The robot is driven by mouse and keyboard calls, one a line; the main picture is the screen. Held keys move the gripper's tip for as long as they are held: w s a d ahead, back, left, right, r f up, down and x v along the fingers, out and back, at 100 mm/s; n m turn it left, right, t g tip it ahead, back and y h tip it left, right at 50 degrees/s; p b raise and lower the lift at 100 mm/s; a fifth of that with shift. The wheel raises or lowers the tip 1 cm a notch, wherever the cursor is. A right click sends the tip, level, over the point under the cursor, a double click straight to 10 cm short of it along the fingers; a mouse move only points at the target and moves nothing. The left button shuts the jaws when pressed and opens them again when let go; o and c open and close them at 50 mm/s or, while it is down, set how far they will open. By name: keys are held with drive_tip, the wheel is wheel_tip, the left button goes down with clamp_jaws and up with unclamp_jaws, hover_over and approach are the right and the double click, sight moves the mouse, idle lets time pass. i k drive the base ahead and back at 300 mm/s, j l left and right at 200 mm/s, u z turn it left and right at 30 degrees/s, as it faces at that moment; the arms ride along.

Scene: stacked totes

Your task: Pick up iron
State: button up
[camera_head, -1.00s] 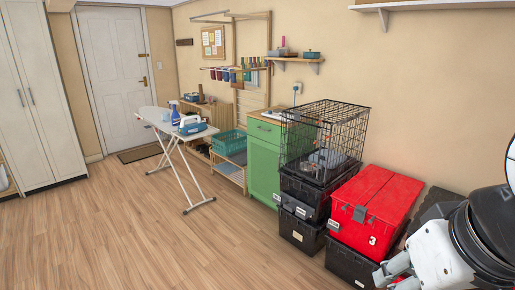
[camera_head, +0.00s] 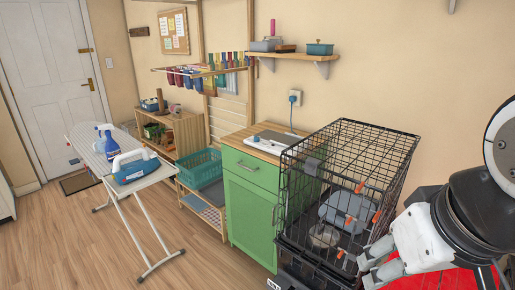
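The iron (camera_head: 135,166), blue and white, sits on the near end of the ironing board (camera_head: 162,174) at the left. A blue and white spray bottle (camera_head: 108,143) stands just behind it on the board. My gripper (camera_head: 366,268) is at the lower right, in front of the wire cage and far from the iron. Its two pale fingers show apart with nothing visible between them.
A green cabinet (camera_head: 250,210) and a wire cage (camera_head: 345,190) stand between my gripper and the board. A teal basket (camera_head: 199,168) sits on a low rack. A red tote (camera_head: 440,281) is below my arm. The floor (camera_head: 70,240) at left is clear.

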sight(128, 173)
drive_tip(key=i, duration=0.4)
drive_tip(key=i+j+u, duration=0.4)
drive_tip(key=i+j, duration=0.5)
drive_tip(key=j, duration=0.4)
drive_tip(key=i+j+u, duration=0.45)
drive_tip(key=i+j, duration=0.6)
